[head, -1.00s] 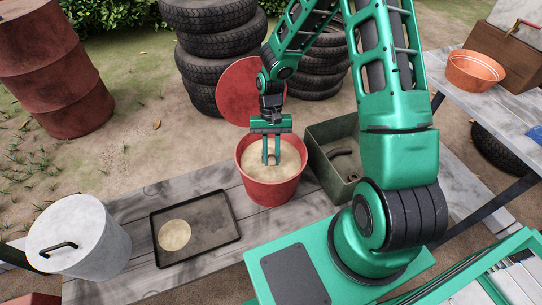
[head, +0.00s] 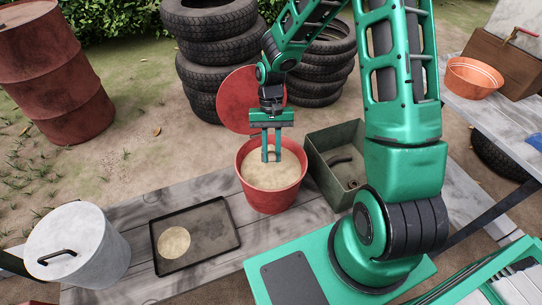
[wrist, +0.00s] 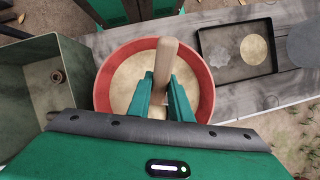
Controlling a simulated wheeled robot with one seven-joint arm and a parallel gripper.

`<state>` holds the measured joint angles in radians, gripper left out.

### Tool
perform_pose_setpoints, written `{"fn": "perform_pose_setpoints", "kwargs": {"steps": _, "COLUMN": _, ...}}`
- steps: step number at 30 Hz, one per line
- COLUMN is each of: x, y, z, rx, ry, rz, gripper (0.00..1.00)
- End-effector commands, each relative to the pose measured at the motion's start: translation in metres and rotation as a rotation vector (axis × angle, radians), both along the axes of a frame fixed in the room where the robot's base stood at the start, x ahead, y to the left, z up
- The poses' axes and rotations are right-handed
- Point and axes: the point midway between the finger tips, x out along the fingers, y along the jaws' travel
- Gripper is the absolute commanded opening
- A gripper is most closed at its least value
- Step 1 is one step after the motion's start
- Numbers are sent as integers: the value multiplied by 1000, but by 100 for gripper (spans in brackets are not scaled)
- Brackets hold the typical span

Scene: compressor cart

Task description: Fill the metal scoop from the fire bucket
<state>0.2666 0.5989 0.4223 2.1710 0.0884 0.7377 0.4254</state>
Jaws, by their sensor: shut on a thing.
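The red fire bucket (head: 271,202) stands on the plank bench, filled nearly to its rim with pale sand (head: 288,173). It also shows in the wrist view (wrist: 206,92). My gripper (head: 271,158) is over the sand, fingers pointing down inside the rim's outline. In the wrist view my gripper (wrist: 165,100) is shut on a pale wooden handle (wrist: 164,62), apparently the metal scoop's, which slants upward between the fingers. The scoop's metal bowl cannot be made out; fingers and sand hide it.
A dark tray (head: 212,232) with a round beige disc (head: 174,242) lies left of the bucket. A lidded grey can (head: 92,258) stands farther left. An olive metal box (head: 322,168) stands close on the bucket's right. A red round lid (head: 240,98) and tyres (head: 206,62) are behind.

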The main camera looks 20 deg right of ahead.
Motion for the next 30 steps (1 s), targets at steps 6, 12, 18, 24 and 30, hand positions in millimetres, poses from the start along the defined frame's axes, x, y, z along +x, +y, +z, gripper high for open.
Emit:
{"fn": "perform_pose_setpoints", "kwargs": {"steps": 6, "x": 1, "y": 0, "z": 16, "rx": -1, "ry": -2, "rz": 0, "gripper": 0}}
{"fn": "perform_pose_setpoints", "kwargs": {"steps": 12, "x": 1, "y": 0, "z": 29, "rx": 0, "ry": -2, "rz": -1, "gripper": 0}}
{"fn": "perform_pose_setpoints", "kwargs": {"steps": 18, "x": 1, "y": 0, "z": 43, "rx": -1, "ry": -2, "rz": -1, "gripper": 0}}
{"fn": "perform_pose_setpoints", "kwargs": {"steps": 24, "x": 1, "y": 0, "z": 56, "rx": 0, "ry": -2, "rz": -1, "gripper": 0}}
{"fn": "perform_pose_setpoints", "kwargs": {"steps": 30, "x": 0, "y": 0, "z": 68, "rx": -1, "ry": -2, "rz": -1, "gripper": 0}}
